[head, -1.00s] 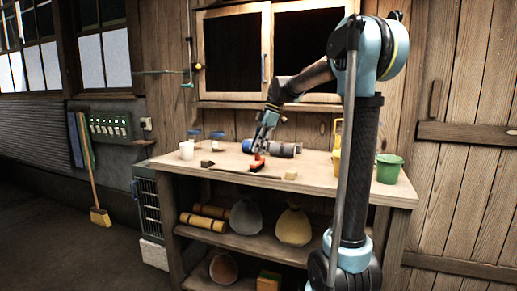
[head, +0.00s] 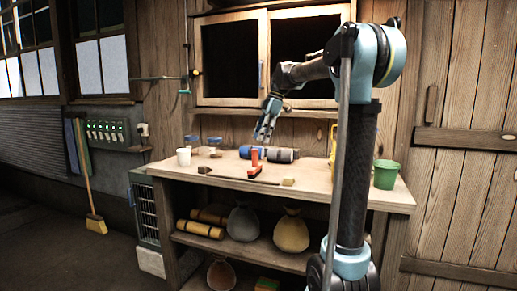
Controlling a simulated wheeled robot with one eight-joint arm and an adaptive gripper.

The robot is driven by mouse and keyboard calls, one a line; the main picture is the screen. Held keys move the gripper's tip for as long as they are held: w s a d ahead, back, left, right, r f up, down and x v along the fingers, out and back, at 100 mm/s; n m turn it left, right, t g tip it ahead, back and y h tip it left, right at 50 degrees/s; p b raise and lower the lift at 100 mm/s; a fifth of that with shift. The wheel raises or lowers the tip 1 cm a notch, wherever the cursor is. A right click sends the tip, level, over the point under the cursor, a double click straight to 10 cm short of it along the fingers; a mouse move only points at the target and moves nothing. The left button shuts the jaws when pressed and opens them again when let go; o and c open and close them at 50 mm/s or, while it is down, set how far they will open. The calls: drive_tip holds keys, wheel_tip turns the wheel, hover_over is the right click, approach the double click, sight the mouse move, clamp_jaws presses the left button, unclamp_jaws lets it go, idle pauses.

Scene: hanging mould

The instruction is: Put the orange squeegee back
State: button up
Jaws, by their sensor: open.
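An orange-red tool (head: 255,158), which I take to be the squeegee, is on the workbench top (head: 320,181) near its middle. One part of it points up and another lies low on the wood; its exact shape is too small to tell. A long thin dark piece lies beside it. My gripper (head: 264,137) is open and empty, pointing down above the orange tool, with a gap between them. A wall rail (head: 158,78) with a teal hanging tool (head: 185,86) is left of the cabinet.
Blue and dark cylinders (head: 283,155) lie behind the tool. A white cup (head: 183,156) and jars stand at left, small blocks (head: 288,182) near the front, a green bucket (head: 386,174) at right. Sacks (head: 291,231) sit on the shelf below. A broom (head: 92,190) leans at left.

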drive_tip(key=shift+v, duration=2.15)
drive_tip(key=s+d+f+m+t+h, duration=0.1)
drive_tip(key=s+d+f+m, duration=0.4)
drive_tip(key=s+f, duration=0.6)
drive_tip(key=s+d+f+m+t+h, duration=0.1)
drive_tip(key=s+d+f+m, duration=0.5)
drive_tip(key=s+f+m, duration=0.3)
drive_tip(key=s+d+f+m+t+h, duration=0.1)
drive_tip(key=s+d+f+m, duration=0.5)
drive_tip(key=s+f, duration=0.7)
wheel_tip(320, 180, down, 2)
drive_tip(key=shift+d+f+m+t+h, duration=0.2)
drive_tip(key=shift+f+m+t+h, duration=0.1)
drive_tip(key=shift+m+h, duration=0.3)
drive_tip(key=shift+s, duration=0.1)
drive_tip(key=shift+w+f, duration=0.15)
drive_tip(key=shift+w, duration=0.3)
